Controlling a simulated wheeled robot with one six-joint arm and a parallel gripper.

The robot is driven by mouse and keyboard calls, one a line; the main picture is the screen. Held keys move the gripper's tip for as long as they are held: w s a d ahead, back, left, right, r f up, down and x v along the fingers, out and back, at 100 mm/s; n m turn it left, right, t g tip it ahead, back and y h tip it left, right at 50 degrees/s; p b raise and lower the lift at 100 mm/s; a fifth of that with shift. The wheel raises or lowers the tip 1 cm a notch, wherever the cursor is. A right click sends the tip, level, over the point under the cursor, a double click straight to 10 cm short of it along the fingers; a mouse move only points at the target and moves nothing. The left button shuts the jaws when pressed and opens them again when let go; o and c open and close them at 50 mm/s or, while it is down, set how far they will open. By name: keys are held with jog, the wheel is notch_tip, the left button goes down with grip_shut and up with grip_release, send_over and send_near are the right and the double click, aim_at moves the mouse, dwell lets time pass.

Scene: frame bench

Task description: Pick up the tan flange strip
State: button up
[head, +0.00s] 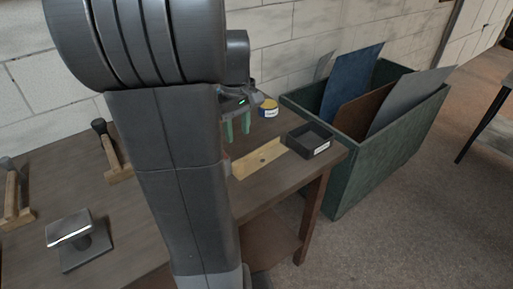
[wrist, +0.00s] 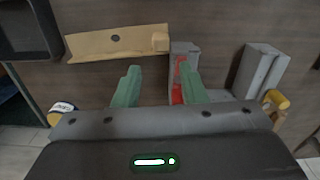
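The tan flange strip (head: 262,157) lies on the brown bench, near its right front edge. It is a flat strip with a dark hole in its middle. In the wrist view the strip (wrist: 92,44) runs across the upper left, with a raised block at its right end. My gripper (head: 237,130) has two green fingers pointing down, above and behind the strip in the head view. The strip's right end lies beyond the fingertips. My arm hides part of the bench in the head view.
A black tray (head: 321,150) sits beside the strip. A grey and red fixture (wrist: 181,48) is close to the strip's end; a grey block (wrist: 256,72) stands further right. A green crate (head: 365,170) with panels adjoins the bench.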

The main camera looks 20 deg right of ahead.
aim_at(239, 163)
notch_tip(239, 163, down, 8)
jog(key=shift+s+a+r, duration=0.1)
jog(key=shift+s+a, duration=0.05)
jog(key=shift+w+f, duration=0.2)
jog(key=shift+f, duration=2.55)
grip_shut()
